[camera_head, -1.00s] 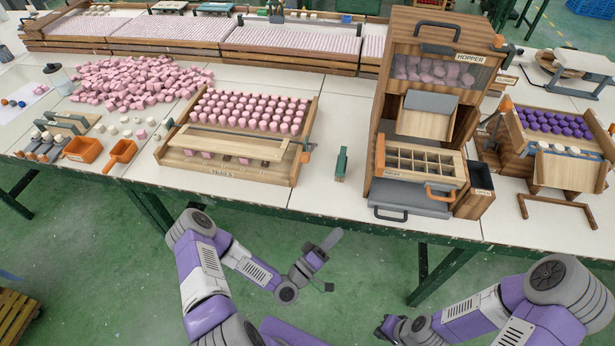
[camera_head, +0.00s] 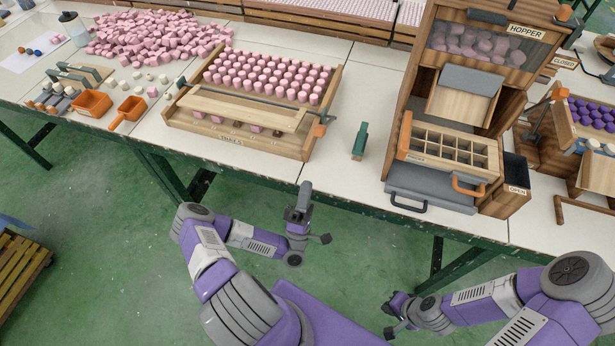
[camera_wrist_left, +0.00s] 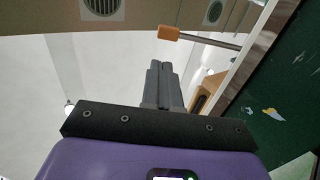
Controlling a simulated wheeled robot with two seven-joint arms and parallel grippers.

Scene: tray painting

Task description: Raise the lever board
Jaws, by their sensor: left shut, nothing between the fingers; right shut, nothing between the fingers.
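A wooden tray (camera_head: 176,121) labelled at its front stands on the table, with rows of pink pieces. A long pale board (camera_head: 245,107) lies across its front part, with a few pink pieces visible beneath. An orange-ended lever (camera_head: 320,130) sits at the tray's right side. I cannot tell for certain which part is the lever board. My left gripper (camera_head: 304,188) is shut and empty, in front of the table edge and below the tray, touching nothing. In the left wrist view its fingers (camera_wrist_left: 160,68) are together. My right gripper (camera_head: 388,318) is shut and empty, low at the right.
The hopper cabinet (camera_head: 408,75) stands right of the tray, with a divided box and grey drawer (camera_head: 435,184). A small green block (camera_head: 360,142) stands between them. Orange bins (camera_head: 91,103) and loose pink pieces (camera_head: 160,35) lie left. The green table edge (camera_head: 262,174) is before me.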

